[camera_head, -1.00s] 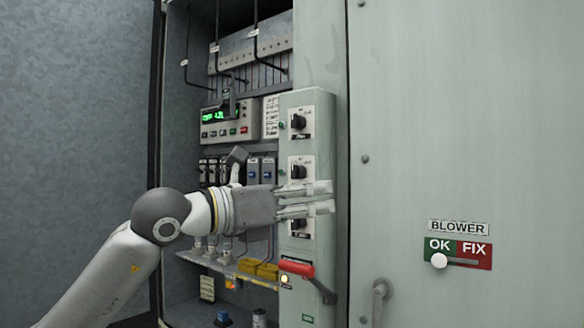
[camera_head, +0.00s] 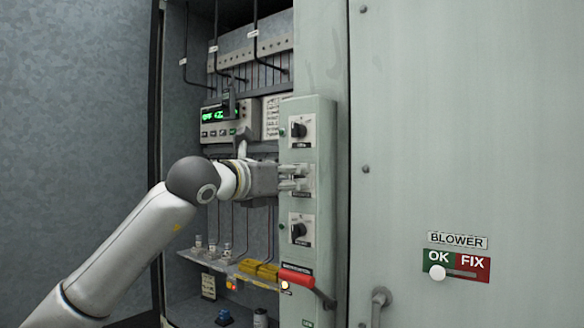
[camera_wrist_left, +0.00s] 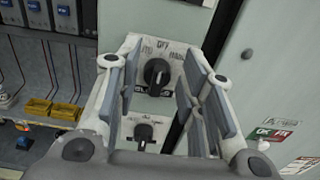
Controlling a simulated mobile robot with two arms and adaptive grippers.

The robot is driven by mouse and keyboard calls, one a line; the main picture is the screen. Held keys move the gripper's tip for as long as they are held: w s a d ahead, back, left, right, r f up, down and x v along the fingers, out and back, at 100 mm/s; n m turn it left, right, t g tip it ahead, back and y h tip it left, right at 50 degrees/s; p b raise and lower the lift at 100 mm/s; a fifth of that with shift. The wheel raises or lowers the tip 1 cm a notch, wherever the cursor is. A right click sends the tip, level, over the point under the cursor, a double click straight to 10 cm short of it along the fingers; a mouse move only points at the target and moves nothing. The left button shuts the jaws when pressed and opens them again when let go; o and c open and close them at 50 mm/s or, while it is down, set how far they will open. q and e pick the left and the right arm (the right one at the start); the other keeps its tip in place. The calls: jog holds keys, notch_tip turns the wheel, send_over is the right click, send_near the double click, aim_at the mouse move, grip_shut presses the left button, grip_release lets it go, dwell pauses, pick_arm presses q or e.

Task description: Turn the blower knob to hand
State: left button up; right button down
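Three black rotary knobs sit on a light green panel column (camera_head: 327,190). The upper knob (camera_head: 298,129) and lower knob (camera_head: 299,230) are clear in the head view. My left gripper (camera_head: 300,178) is at the middle knob's plate and mostly hides it. In the left wrist view the black knob (camera_wrist_left: 157,74) shows between the fingers of my left gripper (camera_wrist_left: 163,75), on a white plate with OFF and HAND markings. The fingers are spread, with visible gaps on both sides. Its lower label is too small to read. My right gripper is out of view.
A red-handled switch (camera_head: 305,279) sticks out below the knobs. The open cabinet (camera_head: 180,110) holds wiring and a green display (camera_head: 219,115). A BLOWER sign with an OK/FIX slider (camera_head: 437,273) is on the door at right.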

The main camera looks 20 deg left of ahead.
pick_arm(q)
jog(key=shift+w+d, duration=0.15)
jog(key=shift+w, duration=0.3)
jog(key=shift+c, duration=0.2)
jog(key=c, duration=0.7)
jog(key=shift+c, duration=0.2)
